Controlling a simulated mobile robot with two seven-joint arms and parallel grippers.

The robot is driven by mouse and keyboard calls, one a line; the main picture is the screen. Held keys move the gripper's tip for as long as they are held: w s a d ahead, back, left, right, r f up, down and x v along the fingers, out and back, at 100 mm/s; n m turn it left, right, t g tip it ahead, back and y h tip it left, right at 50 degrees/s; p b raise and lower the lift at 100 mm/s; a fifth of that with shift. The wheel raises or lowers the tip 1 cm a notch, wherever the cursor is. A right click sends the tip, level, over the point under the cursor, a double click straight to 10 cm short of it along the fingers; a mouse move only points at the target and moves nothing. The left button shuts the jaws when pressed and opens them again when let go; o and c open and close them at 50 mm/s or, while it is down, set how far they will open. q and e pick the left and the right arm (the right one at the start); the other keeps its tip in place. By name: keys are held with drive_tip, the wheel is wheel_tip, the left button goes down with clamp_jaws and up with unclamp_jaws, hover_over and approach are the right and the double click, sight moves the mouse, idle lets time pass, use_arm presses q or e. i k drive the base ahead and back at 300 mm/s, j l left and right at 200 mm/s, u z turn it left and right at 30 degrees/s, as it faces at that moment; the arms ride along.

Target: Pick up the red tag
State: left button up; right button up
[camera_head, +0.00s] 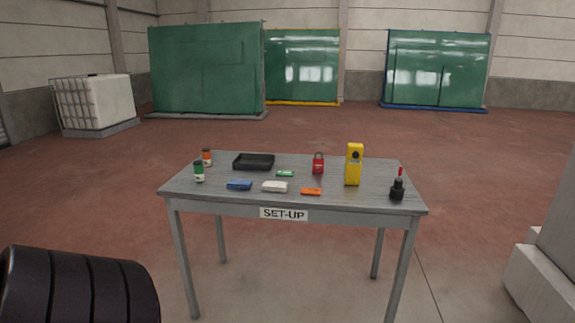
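A red piece with a dark loop on top (318,165) stands upright on the grey set-up table (230,198), right of the middle and left of a yellow device. It looks like a padlock or a tag; at this size I cannot tell which. A second, thin red piece (401,171) shows behind a black knob-like object at the table's right end. Its lower part is hidden. Neither of my grippers is in view, and nothing touches the objects on the table.
The yellow device (354,165) and black knob-like object (397,190) stand at the right. A black tray (254,162), blue block (239,185), white block (275,187), orange block (311,191) and green piece (285,173) lie left of them. Two small bottles (199,172) stand at the left.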

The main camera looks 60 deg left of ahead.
sight(317, 164)
drive_tip(key=u, duration=1.65)
drive_tip(key=i+u, duration=0.3)
drive_tip(key=i+l+u, duration=0.3)
drive_tip(key=i+j, duration=0.05)
drive_tip(key=j, duration=0.05)
